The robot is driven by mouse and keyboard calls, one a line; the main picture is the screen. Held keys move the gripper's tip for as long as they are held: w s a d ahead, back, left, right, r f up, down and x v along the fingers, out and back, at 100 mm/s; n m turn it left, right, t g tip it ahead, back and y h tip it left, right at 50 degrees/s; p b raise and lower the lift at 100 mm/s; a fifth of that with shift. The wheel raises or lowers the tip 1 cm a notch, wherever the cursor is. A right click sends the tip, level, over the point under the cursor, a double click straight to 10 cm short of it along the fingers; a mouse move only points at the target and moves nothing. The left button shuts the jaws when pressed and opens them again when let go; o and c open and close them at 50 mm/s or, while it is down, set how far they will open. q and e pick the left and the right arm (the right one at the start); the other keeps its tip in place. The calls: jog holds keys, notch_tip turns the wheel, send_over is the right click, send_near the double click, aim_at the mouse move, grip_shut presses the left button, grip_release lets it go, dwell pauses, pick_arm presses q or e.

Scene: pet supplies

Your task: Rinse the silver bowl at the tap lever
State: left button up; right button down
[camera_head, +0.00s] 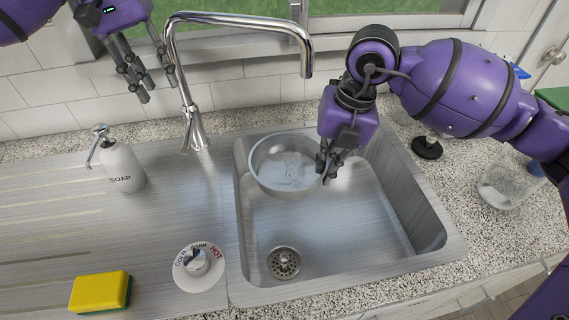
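The silver bowl (276,187) is upright inside the sink basin, toward its back left, below and left of the tap spout's end. My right gripper (327,176) is at the bowl's right rim, with its fingers around the rim. The fingers look closed on it, though the contact is partly hidden. The chrome tap (196,100) arches over from behind the sink. The round tap lever dial (198,266), marked COLD and HOT, sits on the steel deck left of the basin. My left gripper (141,82) hangs in the air left of the tap, fingers apart and empty.
A white soap dispenser (122,168) stands on the drainboard. A yellow and green sponge (100,291) lies at the front left. The drain (284,263) is in the basin floor (345,225), which is bare at the front and right. A clear container (507,185) stands on the right counter.

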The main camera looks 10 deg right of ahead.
pick_arm(q)
jog(key=shift+a+r, duration=0.1)
jog(key=shift+r, duration=0.2)
jog(key=shift+c, duration=1.3)
jog(key=r, duration=0.1)
jog(key=a+r, duration=0.1)
jog(key=r, duration=0.1)
jog(key=shift+g, duration=0.4)
grip_shut()
jog(key=x, duration=1.3)
jog(key=shift+s+f, duration=0.2)
jog(key=shift+f, duration=0.15)
jog(key=shift+d, duration=0.1)
jog(key=shift+s+f+t, duration=0.2)
jog(key=shift+s+f, duration=0.05)
jog(key=shift+f, duration=0.3)
jog(key=shift+s+f+t, duration=0.2)
jog(key=shift+s+f, duration=0.05)
jog(key=shift+f, duration=0.45)
jog(key=v, duration=1.5)
jog(key=shift+s, duration=0.3)
